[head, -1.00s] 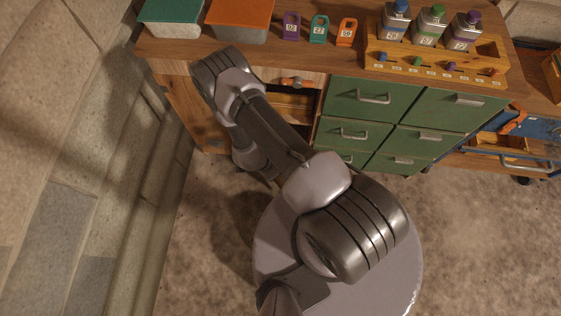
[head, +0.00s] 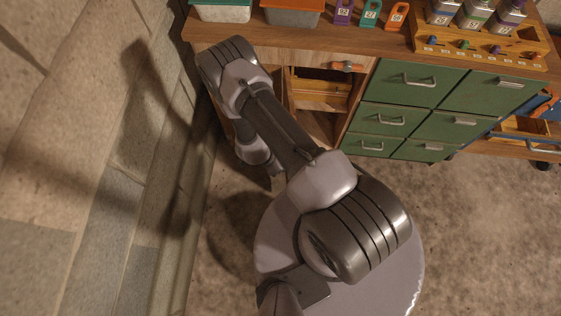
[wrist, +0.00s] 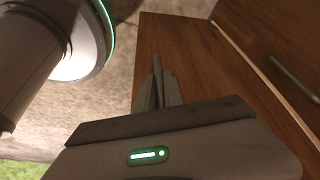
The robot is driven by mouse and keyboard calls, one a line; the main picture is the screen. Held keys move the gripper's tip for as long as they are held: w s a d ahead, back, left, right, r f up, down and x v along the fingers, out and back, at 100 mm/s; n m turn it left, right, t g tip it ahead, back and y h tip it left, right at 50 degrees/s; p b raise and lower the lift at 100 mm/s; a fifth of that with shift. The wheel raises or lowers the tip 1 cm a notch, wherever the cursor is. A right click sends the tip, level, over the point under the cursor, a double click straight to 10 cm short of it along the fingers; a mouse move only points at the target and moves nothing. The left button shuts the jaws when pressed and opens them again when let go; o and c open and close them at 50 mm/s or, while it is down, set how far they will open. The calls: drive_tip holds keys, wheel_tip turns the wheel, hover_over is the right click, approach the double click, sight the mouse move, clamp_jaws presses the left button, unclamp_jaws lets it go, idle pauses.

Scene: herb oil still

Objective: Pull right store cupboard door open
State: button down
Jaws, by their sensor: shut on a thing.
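In the wrist view my gripper (wrist: 160,82) is shut in front of a brown wooden cupboard door (wrist: 190,45). I take what it grips to be this door's handle, hidden between the fingers. A pale edge line runs down the right of this door. Beyond it is another wooden panel (wrist: 262,38) with a metal bar handle (wrist: 290,78), apart from my gripper. Floor shows left of the gripped door. In the head view my arm hides the gripper and most of the cupboard front. I cannot tell how far the door stands open.
Right of my arm is an open bay (head: 318,92) with a wooden box and an orange-handled item (head: 347,66). Green drawers (head: 415,82) with metal handles stand right of it. Bottles in a wooden rack (head: 480,45) stand on the bench. A stone wall (head: 90,130) is close on the left.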

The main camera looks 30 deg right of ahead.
drive_tip(key=shift+a, duration=0.1)
idle(0.3)
drive_tip(key=c, duration=1.5)
unclamp_jaws()
drive_tip(key=shift+p+v, duration=3.75)
drive_tip(key=shift+v, duration=4.95)
drive_tip(key=shift+w, duration=0.2)
